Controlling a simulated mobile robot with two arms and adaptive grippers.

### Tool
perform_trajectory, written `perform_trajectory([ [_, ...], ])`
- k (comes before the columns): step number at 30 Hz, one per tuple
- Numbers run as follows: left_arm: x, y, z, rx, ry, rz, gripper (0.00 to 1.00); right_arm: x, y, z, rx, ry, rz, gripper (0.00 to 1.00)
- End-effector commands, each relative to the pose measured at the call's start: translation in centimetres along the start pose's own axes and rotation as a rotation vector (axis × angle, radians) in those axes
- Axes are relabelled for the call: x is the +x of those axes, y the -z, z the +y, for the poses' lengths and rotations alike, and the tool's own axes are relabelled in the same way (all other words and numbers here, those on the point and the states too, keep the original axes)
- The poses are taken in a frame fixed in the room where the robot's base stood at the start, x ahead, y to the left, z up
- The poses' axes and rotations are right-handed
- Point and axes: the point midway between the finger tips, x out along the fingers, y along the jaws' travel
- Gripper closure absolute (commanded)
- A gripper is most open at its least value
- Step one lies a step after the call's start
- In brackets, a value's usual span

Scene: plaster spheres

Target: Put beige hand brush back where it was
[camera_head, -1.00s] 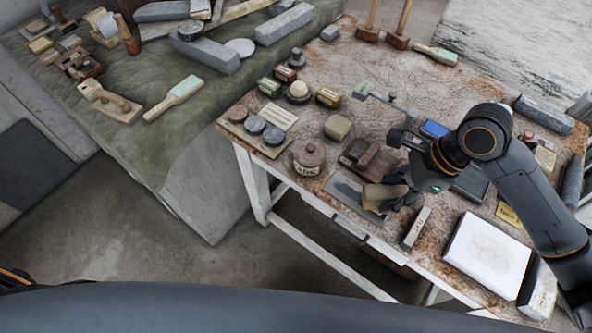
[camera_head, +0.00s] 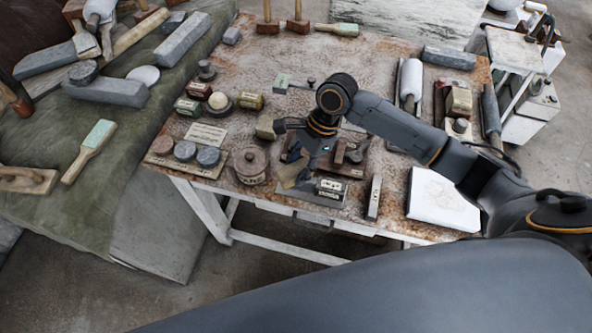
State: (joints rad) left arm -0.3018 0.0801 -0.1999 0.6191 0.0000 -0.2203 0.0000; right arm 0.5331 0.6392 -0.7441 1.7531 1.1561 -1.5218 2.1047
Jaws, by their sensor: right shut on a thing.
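My right gripper (camera_head: 303,180) reaches down over the front middle of the work table, its arm coming in from the right. It is shut on the beige hand brush (camera_head: 289,172), of which only a small tan part shows at the left of the fingers. The fingers and wrist hide the rest of it. The brush is close to a dark flat plate (camera_head: 328,190) with pale labels near the front edge. I cannot tell whether the brush touches the plate or the table. My left gripper is not in view.
A lidded round pot (camera_head: 251,164) stands just left of the gripper, and an olive block (camera_head: 265,127) behind it. A narrow grey bar (camera_head: 374,197) and a white board (camera_head: 442,200) lie to the right. The rusty table top (camera_head: 350,62) has free room at the back.

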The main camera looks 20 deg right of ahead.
Motion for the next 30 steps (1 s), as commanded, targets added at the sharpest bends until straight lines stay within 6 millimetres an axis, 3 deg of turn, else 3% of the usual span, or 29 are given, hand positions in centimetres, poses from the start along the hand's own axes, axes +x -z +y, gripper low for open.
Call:
perform_trajectory([
  [6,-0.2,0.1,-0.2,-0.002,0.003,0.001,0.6,1.3,0.7,-1.3,0.0,0.0,-0.001,0.88],
  [13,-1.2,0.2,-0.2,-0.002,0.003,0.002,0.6,3.9,1.8,-1.2,0.0,0.0,0.001,0.88],
  [24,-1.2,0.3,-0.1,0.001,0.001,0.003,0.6,4.3,2.0,-1.2,0.0,0.0,0.0,0.88],
  [25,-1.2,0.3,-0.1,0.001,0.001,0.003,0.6,4.4,2.0,-1.2,0.0,0.0,0.001,0.61],
  [28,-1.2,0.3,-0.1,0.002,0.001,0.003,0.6,4.4,2.0,-1.2,-0.001,0.0,0.001,0.41],
  [30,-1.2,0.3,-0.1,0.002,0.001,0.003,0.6,4.4,2.0,-1.2,-0.001,0.0,0.001,0.4],
])
